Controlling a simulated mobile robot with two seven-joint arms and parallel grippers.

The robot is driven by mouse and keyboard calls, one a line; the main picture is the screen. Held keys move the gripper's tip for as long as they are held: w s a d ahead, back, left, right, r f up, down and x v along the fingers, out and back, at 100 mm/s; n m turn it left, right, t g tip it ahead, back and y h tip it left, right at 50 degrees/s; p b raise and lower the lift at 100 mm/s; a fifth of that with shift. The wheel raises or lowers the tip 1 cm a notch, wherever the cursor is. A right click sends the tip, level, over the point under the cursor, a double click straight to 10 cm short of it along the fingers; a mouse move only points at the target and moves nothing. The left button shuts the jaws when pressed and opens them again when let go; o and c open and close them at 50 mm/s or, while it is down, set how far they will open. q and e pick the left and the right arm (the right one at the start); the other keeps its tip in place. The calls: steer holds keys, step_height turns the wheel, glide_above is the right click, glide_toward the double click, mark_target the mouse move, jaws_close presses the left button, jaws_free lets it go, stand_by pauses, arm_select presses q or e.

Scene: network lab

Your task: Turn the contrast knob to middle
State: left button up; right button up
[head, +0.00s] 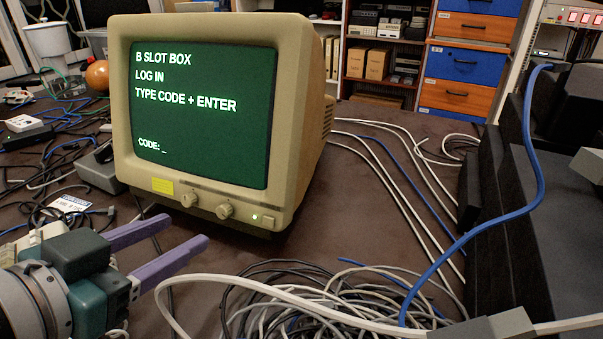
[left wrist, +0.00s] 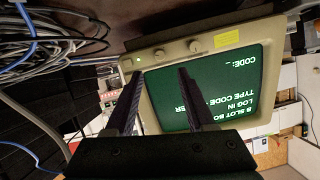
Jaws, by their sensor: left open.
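A beige monitor (head: 300,110) with a lit green screen stands on the brown table. Its lower front has two round knobs, a left knob (head: 189,199) and a right knob (head: 225,211). I cannot read which is the contrast knob or its setting. My left gripper (head: 187,230) is open and empty, its two purple fingers pointing toward the monitor's lower front, apart from the knobs. In the left wrist view the picture is upside down; the two knobs (left wrist: 195,46) (left wrist: 159,53) show just beyond the open fingertips (left wrist: 161,73). My right gripper is not in view.
A tangle of grey and black cables (head: 310,300) lies in front of the monitor. A blue cable (head: 541,170) hangs over black equipment (head: 570,235) at the right. A yellow label (head: 162,186) and a button with a green light (head: 262,220) flank the knobs.

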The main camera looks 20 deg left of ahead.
mark_target(221, 212)
arm_select(q)
steer(key=b+x, duration=0.2)
steer(key=x, duration=0.5)
steer(key=shift+f, duration=0.15)
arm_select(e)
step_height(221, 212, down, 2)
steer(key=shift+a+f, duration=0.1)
arm_select(q)
steer(key=shift+w+f, duration=0.1)
steer(key=shift+w, duration=0.4)
steer(key=shift+c, duration=0.2)
jaws_close()
